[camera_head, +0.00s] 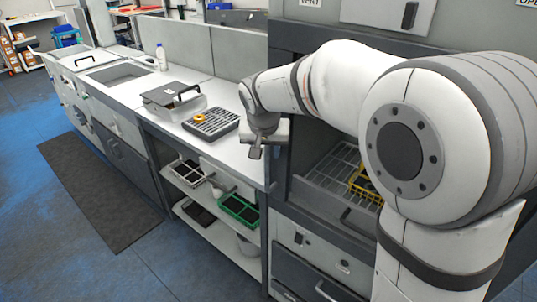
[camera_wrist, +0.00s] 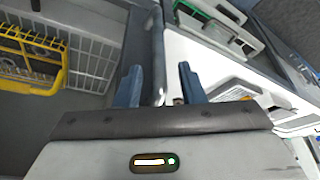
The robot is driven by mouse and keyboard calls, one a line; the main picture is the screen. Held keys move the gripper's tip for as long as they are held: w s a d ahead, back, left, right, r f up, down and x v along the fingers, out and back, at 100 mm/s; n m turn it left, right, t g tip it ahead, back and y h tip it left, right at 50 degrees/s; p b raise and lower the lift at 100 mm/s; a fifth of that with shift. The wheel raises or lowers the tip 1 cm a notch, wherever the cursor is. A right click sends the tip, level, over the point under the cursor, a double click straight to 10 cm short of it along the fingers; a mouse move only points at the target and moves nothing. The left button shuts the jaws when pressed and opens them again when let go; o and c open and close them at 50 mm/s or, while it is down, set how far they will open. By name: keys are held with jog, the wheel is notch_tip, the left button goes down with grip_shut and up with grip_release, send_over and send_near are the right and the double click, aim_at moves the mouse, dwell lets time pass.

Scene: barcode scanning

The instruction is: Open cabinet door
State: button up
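My gripper (camera_head: 256,151) hangs over the counter's right end, by the front corner of the cabinet with an open chamber (camera_head: 345,168). In the wrist view its two blue fingers (camera_wrist: 160,84) are apart, with nothing seen held between them. A dark upright edge shows beyond the gap. Several closed fronts are in the head view: a pale upper panel with a dark handle (camera_head: 410,15), a lower dark front with a bar handle (camera_head: 325,291), and dark doors under the left counter (camera_head: 122,158). Which one is the task's cabinet door cannot be told. My arm hides part of the chamber.
A wire rack with a yellow basket (camera_head: 367,188) is inside the chamber; the basket also shows in the wrist view (camera_wrist: 30,60). A grey rack (camera_head: 211,123) and a lidded box (camera_head: 173,99) stand on the counter. Open shelves below hold a green tray (camera_head: 238,210).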

jog(key=shift+x, duration=1.9)
grip_shut()
jog(key=shift+d, duration=0.1)
